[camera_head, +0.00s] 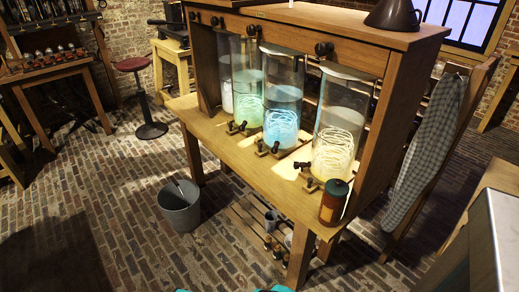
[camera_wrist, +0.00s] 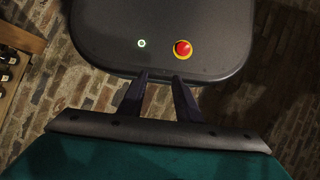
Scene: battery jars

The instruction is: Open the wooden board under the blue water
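The jar with blue water (camera_head: 281,100) stands on the wooden bench, third from the left in a row of several glass jars. A bright coil glows in its lower part.
A green jar (camera_head: 248,85) stands left of the blue one and a pale yellow jar (camera_head: 340,120) right of it. A brown bottle (camera_head: 333,202) stands at the bench's front right corner. A grey bucket (camera_head: 180,207) is on the brick floor, which is mostly clear at left.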

